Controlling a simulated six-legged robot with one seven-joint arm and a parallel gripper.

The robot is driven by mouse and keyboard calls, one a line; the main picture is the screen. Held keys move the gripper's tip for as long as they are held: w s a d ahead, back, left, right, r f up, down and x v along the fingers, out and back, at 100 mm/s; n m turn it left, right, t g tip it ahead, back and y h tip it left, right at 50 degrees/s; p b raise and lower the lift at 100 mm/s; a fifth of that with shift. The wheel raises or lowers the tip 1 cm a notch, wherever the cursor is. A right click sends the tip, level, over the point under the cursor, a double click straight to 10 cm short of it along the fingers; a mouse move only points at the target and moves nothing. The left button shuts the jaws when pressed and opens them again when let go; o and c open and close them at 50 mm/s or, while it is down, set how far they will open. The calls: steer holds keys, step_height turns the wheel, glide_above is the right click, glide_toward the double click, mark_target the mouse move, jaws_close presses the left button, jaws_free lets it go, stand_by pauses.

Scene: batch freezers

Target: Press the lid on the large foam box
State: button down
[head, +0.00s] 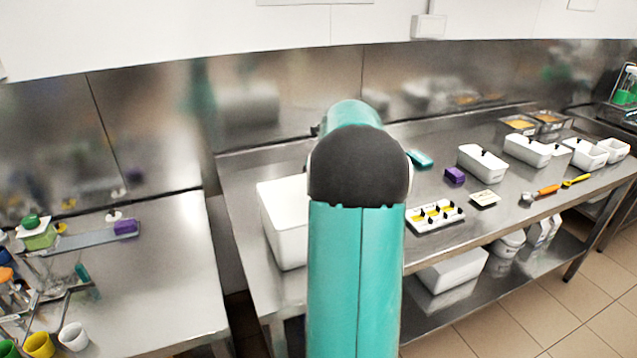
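A large white box (284,228) stands at the left end of the right-hand steel table, partly hidden behind my teal arm. Its top looks flat and white, but I cannot tell whether a lid is seated on it. My arm fills the middle of the head view, and my gripper is hidden behind it. Another white box (452,271) sits on the shelf below the table.
The right-hand steel table (437,187) also holds several white tubs (482,163), a white tray with yellow and black pieces (435,215), a purple block (455,175) and an orange-handled scoop (541,193). A gap separates it from the left table (160,290).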

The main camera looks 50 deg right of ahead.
stand_by(0.3)
steer(key=c, duration=1.2)
jaws_free()
steer(key=shift+o, duration=0.4)
steer(key=o, duration=0.4)
steer(key=shift+r, duration=3.5)
steer(key=shift+c, duration=0.5)
